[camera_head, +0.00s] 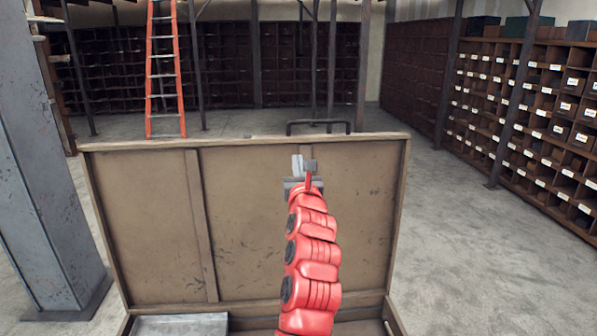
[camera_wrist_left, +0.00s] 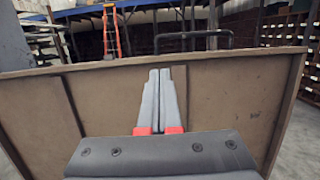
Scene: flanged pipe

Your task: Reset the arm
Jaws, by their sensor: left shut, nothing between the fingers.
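My left arm, red and jointed, reaches up through the middle of the head view. In the left wrist view the two grey fingers (camera_wrist_left: 160,90) lie together, shut and empty, pointing at the same panel (camera_wrist_left: 225,100). Whether the fingers touch the panel I cannot tell; nothing is held. My right gripper is in neither view.
A dark bent pipe handle (camera_head: 318,122) shows above the panel's top edge. A grey plate (camera_head: 180,325) lies at the lower left. A grey column (camera_head: 45,160) stands left, an orange ladder (camera_head: 163,75) behind. Labelled shelves (camera_head: 540,110) line the right; floor (camera_head: 470,240) there is clear.

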